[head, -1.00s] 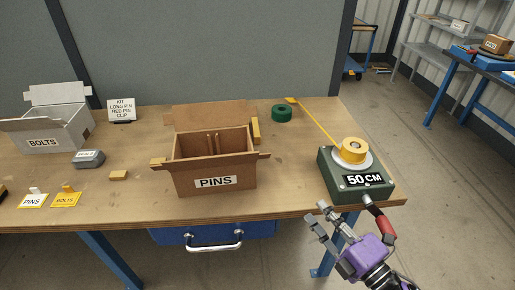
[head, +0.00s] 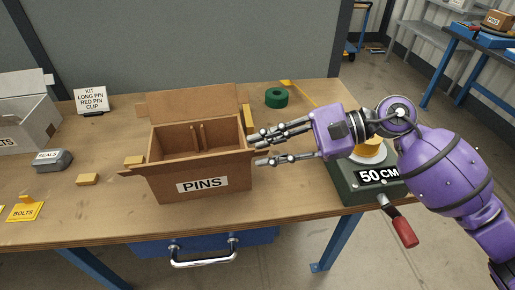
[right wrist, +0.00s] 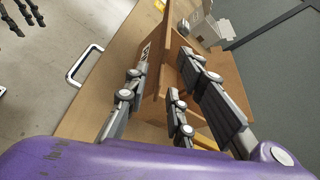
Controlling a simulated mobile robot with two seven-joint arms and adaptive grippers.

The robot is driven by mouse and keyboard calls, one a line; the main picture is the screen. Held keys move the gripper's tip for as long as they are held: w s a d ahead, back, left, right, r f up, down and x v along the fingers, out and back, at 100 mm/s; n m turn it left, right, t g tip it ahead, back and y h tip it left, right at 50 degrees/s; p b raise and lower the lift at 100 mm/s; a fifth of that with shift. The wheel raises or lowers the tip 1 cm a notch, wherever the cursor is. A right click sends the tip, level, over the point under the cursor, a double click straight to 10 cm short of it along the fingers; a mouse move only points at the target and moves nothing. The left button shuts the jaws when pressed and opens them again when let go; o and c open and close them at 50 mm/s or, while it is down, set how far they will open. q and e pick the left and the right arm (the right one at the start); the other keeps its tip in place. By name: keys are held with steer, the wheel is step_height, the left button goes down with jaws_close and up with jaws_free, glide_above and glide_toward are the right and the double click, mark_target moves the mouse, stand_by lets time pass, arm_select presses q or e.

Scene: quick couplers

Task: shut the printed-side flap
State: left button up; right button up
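The brown cardboard box marked PINS (head: 165,187) stands on the workbench, its printed wall facing me. Its back flap (head: 195,101) stands up and tilts away, and the top is open. Side flaps stick out at left and right. How the printed-side flap lies is hard to tell. My right gripper (head: 256,151) is open at the box's right side, fingertips close to its front right corner; contact is unclear. In the right wrist view the spread fingers straddle the box's edge (right wrist: 160,75). My left gripper (right wrist: 22,14) shows only there, at the top left, fingers apart.
A green case marked 50 CM (head: 350,183) stands under my right arm. A white BOLTS box (head: 28,125), a grey SEALS block (head: 52,160) and a kit sign (head: 90,100) are left. A green roll (head: 276,97) lies behind. A blue drawer (head: 255,237) hangs below.

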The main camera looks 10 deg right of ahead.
steer(key=shift+x, duration=1.15)
jaws_close()
